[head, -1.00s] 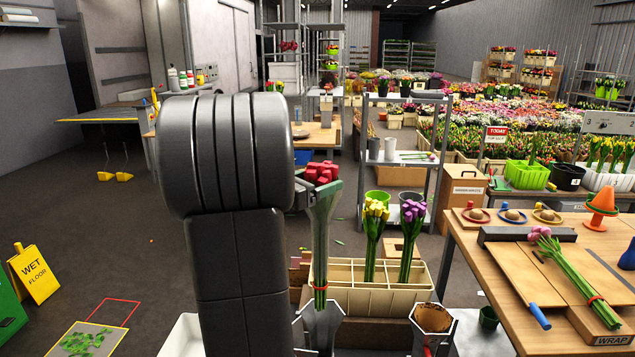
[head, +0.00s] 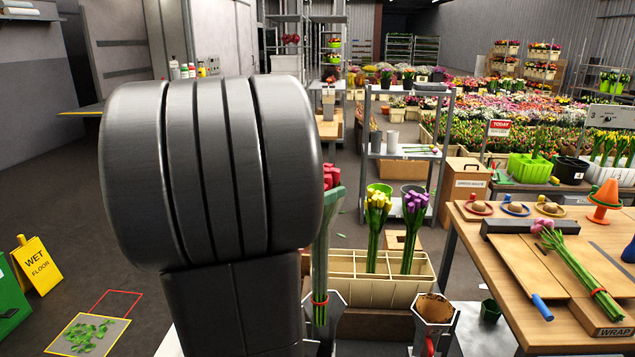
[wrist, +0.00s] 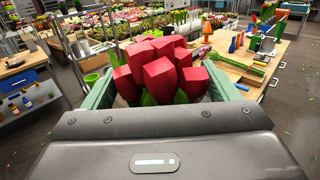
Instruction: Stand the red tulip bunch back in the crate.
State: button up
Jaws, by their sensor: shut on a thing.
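The red tulip bunch (head: 320,255) is upright in the head view, with a red band low on its stems. My arm hides part of its heads. My gripper (wrist: 162,92) is shut on it; the red heads (wrist: 160,70) show between the green fingers in the wrist view. The cream crate (head: 385,290) is behind and to the right of the stems, which overlap its left end in the picture. A yellow bunch (head: 375,235) and a purple bunch (head: 412,230) stand in its compartments. The red bunch's stem ends show low, in front of the crate.
A grey cup-like holder (head: 335,318) is at the stem ends; whether they touch is unclear. Another holder (head: 433,310) is at right. A wooden table (head: 520,270) with a pink tulip bunch (head: 580,270) stands at the right. A wet floor sign (head: 37,262) is at left.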

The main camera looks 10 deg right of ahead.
jog(key=s, duration=0.2)
jog(key=s+a, duration=0.1)
jog(key=s, duration=0.1)
jog(key=shift+s+a, duration=0.15)
jog(key=shift+s, duration=0.15)
